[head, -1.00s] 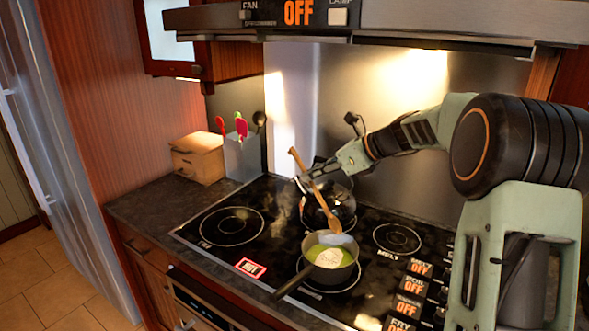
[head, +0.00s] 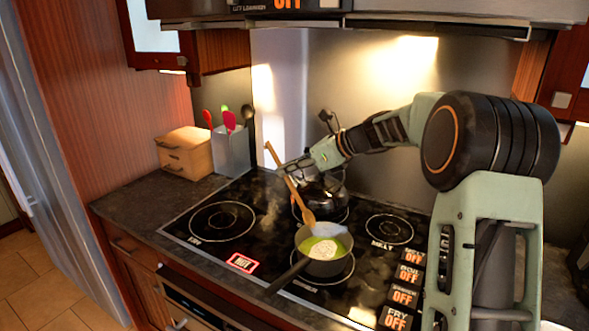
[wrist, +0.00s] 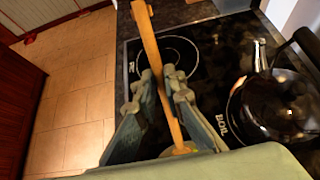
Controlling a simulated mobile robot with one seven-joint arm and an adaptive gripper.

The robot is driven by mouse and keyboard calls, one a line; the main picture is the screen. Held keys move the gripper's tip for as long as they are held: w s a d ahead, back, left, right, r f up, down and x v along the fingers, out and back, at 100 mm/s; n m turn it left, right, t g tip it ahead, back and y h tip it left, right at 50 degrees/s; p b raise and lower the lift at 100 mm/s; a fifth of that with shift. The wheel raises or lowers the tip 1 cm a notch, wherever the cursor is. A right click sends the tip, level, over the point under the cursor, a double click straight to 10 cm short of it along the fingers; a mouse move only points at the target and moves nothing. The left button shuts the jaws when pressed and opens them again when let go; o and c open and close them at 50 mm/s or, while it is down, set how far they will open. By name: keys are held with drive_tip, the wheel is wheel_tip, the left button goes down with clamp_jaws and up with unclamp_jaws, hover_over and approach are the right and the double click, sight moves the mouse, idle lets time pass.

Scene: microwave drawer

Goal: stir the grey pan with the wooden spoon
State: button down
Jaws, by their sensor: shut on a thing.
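The grey pan (head: 325,268) stands on the front burner of the cooktop, its handle toward the lower left. It holds green liquid with a pale patch (head: 324,249) in it. My gripper (head: 292,166) is shut on the handle of the wooden spoon (head: 295,195), above and behind the pan. The spoon is tilted, its wide end down at the pan's back left rim; I cannot tell whether it touches the liquid. In the wrist view the handle (wrist: 149,45) runs between my fingers (wrist: 163,84). The pan is not clearly visible there.
A dark kettle (head: 320,189) stands on the back burner, close to my gripper; it also shows in the wrist view (wrist: 275,105). A wooden box (head: 184,153) and a utensil holder (head: 231,150) stand at the back left. The left burner (head: 222,219) is empty. A hood (head: 430,20) hangs above.

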sight(301, 200)
drive_tip(key=shift+b+x, duration=0.3)
drive_tip(key=shift+x, duration=0.6)
drive_tip(key=shift+f+b, duration=0.45)
drive_tip(key=shift+f, duration=0.25)
drive_tip(key=shift+s+d+f+b, duration=0.4)
drive_tip(key=shift+d+f+b, duration=0.3)
drive_tip(key=shift+f, duration=0.4)
drive_tip(key=shift+s+d+f+b, duration=0.4)
drive_tip(key=shift+d+f+b, duration=0.3)
drive_tip(key=shift+f, duration=0.45)
drive_tip(key=shift+s+d+f+b, duration=0.45)
drive_tip(key=shift+f+b, duration=0.3)
drive_tip(key=shift+f, duration=0.35)
drive_tip(key=shift+d, duration=0.1)
